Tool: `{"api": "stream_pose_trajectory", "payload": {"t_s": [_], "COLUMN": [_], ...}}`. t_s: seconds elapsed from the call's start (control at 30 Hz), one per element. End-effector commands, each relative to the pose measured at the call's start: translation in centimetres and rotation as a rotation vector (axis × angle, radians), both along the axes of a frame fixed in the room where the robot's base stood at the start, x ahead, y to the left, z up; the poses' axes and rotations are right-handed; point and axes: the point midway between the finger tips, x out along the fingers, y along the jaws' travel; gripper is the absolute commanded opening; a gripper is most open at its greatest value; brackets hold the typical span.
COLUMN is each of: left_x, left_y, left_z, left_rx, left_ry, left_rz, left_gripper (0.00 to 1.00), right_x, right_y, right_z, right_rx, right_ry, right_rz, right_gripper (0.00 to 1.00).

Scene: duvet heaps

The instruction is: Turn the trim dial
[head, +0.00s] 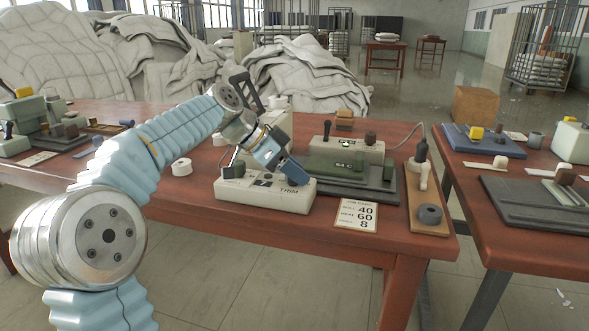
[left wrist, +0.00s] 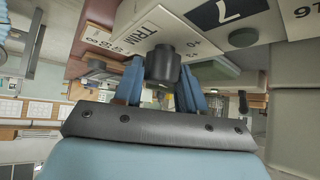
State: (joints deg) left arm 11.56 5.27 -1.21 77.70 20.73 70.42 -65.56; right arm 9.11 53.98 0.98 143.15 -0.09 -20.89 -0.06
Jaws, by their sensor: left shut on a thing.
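The cream TRIM box (head: 262,191) stands near the front edge of the middle red-brown table. My left gripper (head: 294,172) comes down on its right part, its blue fingers over the spot above the TRIM lettering. In the left wrist view the dark round trim dial (left wrist: 162,64) sits between the two blue fingers, which are shut on it. The box face with TRIM lettering and a window showing 7 (left wrist: 228,10) is behind it. In the head view the fingers hide the dial. My right gripper is in neither view.
Behind stand a green press-like device (head: 335,168) and a cream box (head: 346,149). A wooden board with a dark ring (head: 430,214) is at the right.

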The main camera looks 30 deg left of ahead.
Motion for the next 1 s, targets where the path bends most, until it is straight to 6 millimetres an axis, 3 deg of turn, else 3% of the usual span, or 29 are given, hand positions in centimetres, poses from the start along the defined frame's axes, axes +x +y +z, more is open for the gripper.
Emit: {"api": "stream_pose_trajectory", "payload": {"t_s": [0.43,0.47,0.57,0.87,1.0], "left_x": [-0.1,-0.1,0.0,-0.1,-0.6], "left_y": [0.1,0.1,0.1,0.1,0.7], "left_z": [-0.2,-0.2,-0.1,0.0,1.0], "left_rx": [0.002,0.002,0.001,0.001,0.001], "left_ry": [0.005,0.005,0.004,0.002,-0.001], "left_rz": [-0.009,-0.009,-0.009,-0.009,-0.007], "left_gripper": [0.10,0.43,0.59,0.61,0.61], "right_x": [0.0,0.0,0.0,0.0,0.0], "right_y": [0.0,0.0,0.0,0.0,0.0], "right_z": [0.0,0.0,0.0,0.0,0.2], "right_rx": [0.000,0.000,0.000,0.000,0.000], "right_ry": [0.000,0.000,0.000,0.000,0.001], "right_rz": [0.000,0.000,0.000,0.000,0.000], "right_gripper": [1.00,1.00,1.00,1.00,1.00]}}
